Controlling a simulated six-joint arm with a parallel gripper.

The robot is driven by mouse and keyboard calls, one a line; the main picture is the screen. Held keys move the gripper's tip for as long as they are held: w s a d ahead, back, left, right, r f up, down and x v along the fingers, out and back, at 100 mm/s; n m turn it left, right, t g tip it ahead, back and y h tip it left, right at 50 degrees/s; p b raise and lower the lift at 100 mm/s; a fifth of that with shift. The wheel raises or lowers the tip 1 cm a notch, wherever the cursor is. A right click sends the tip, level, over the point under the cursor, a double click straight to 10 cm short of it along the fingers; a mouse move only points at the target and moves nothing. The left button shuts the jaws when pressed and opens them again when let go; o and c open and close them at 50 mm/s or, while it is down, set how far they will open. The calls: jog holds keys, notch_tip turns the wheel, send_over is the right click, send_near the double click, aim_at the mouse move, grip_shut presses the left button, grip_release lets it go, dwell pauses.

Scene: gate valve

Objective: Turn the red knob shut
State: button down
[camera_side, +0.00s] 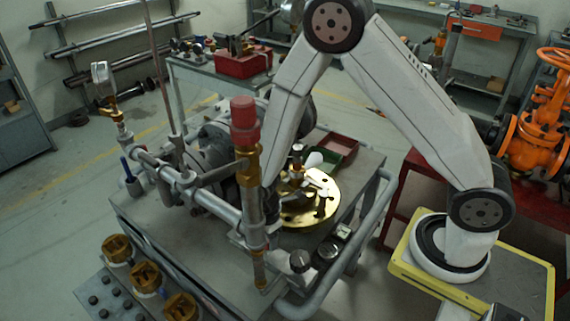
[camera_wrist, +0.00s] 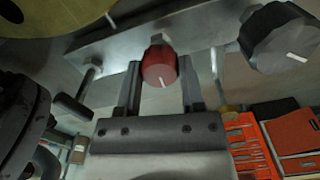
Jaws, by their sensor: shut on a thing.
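The red knob (camera_wrist: 159,66) with a white pointer line shows near the middle of the wrist view, in front of a grey metal bar. The line points down and slightly right in that picture. My gripper (camera_wrist: 160,72) has one finger on each side of the knob and is shut on it. In the side view my gripper is hard to make out among the pipes and fittings, and I cannot pick out this knob with certainty there.
A dark knob (camera_wrist: 279,38) with a white mark sits right of the red one. A brass disc (camera_side: 308,207) lies on the bench, near upright pipework and a red-capped brass valve (camera_side: 246,150). Orange bins (camera_wrist: 250,145) show at the wrist view's lower right.

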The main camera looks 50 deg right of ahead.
jog(key=m, duration=0.8)
jog(key=shift+m, duration=0.3)
jog(key=m, duration=0.4)
jog(key=shift+m, duration=0.3)
jog(key=m, duration=0.4)
jog(key=shift+c, duration=1)
grip_release()
jog(key=shift+r, duration=0.15)
